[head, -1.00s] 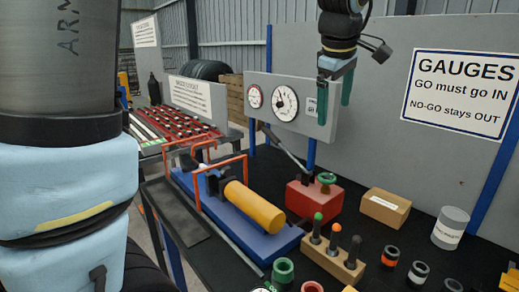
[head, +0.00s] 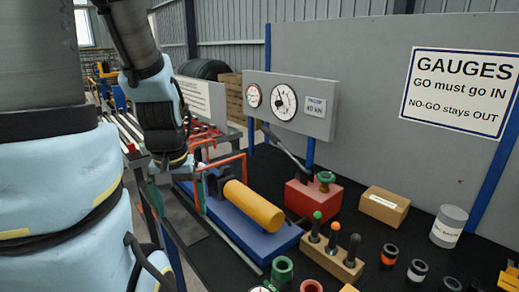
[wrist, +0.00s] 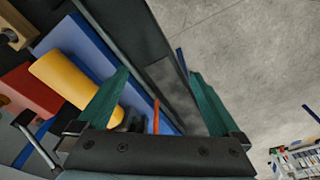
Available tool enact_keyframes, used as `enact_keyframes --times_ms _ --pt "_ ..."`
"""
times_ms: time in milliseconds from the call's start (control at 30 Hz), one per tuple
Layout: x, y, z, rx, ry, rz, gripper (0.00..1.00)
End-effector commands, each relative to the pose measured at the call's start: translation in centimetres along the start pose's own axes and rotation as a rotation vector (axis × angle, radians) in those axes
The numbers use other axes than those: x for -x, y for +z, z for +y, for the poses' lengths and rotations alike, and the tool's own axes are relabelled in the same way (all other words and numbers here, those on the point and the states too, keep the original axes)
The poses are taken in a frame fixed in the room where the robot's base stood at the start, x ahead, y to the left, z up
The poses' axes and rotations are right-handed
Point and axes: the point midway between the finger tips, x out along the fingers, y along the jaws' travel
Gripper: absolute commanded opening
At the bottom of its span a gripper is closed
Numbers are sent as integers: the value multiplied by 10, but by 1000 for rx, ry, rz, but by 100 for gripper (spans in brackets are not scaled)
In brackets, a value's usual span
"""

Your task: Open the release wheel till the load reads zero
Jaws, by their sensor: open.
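The release wheel (head: 326,177) is a small green handwheel on top of a red pump block (head: 314,197) on the black bench. A large round white dial (head: 283,101) and a smaller dial (head: 252,95) sit on the grey gauge panel behind it; their readings are too small to tell. My gripper (head: 175,198) is at the left, beside the blue base, well away from the wheel. Its teal fingers point down, apart. In the wrist view my gripper (wrist: 157,72) is empty, and the red block (wrist: 28,100) shows at the left edge; the wheel is not clear there.
A lever slopes behind the red block.

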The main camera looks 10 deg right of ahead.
Motion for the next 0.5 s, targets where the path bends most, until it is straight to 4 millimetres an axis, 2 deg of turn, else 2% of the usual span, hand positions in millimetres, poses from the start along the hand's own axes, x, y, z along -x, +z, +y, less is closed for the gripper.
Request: enact_keyframes --times_ms 133,267,367,400,467,500 --pt "-1 -14 9 -54 3 -2 100" --pt "0 -58 44 -251 11 -17 100" --pt "4 -100 94 -480 23 -35 100" --pt "7 -114 117 -577 28 -44 100" --pt "12 -133 153 -718 35 -55 100" --pt "15 -143 178 -811 41 -63 100"
